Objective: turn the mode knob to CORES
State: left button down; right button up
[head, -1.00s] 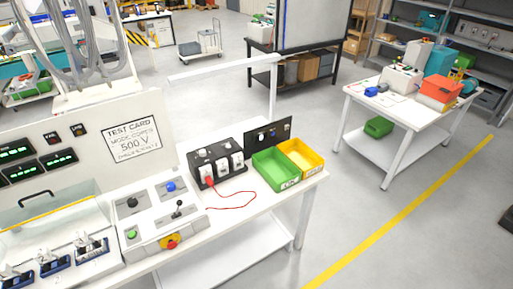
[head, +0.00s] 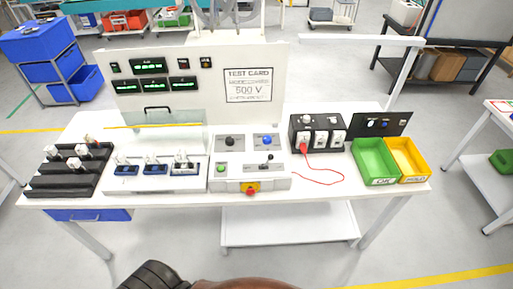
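A control box (head: 225,184) stands at the middle of the bench, below the test card (head: 248,86), which appears to read MODE CORES and 500 V. On its upper plates are a black knob (head: 230,141) and a blue knob (head: 266,140). Their labels and pointer directions are too small to read, so I cannot tell which is the mode knob or where it points. Lower on the box are a green button (head: 221,169), a small black lever (head: 269,160) and a red and yellow stop button (head: 250,189). Neither of my grippers is in view.
Right are a black socket unit (head: 295,137) with a red lead (head: 325,183), a green bin (head: 374,161) and a yellow bin (head: 407,159). The bench's front edge is clear.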

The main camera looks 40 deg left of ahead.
aim_at(230, 141)
jog(key=u, duration=1.45)
